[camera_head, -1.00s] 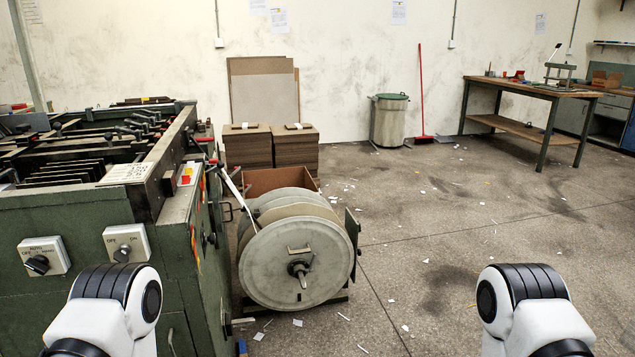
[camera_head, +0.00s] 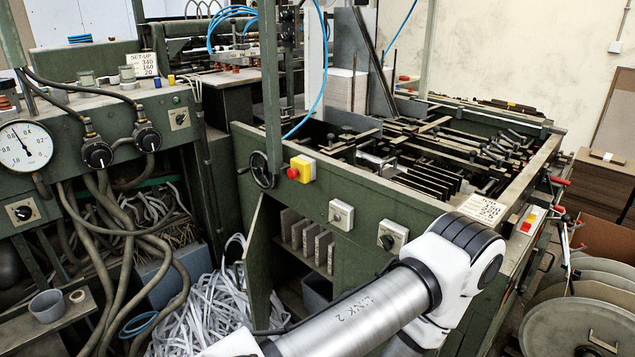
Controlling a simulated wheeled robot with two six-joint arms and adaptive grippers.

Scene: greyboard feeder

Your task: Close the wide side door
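The green machine (camera_head: 365,215) fills the middle of the head view. Its near side has an opening below the switches, with grey blocks (camera_head: 305,240) on a shelf and a grey bin (camera_head: 318,290) inside. A green panel (camera_head: 258,255) stands at the left edge of this opening, turned outward; it looks like the side door standing open. Its lower part runs down to the white paper strips. One of my arms crosses the lower middle in front of the machine and covers the opening's lower right. Neither of my grippers is in view.
A heap of white paper strips (camera_head: 215,310) lies on the floor left of the opening. Hoses (camera_head: 110,235) hang under the gauge panel at left. A small shelf with a grey cup (camera_head: 47,305) is at lower left. The reel (camera_head: 575,325) stands at lower right.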

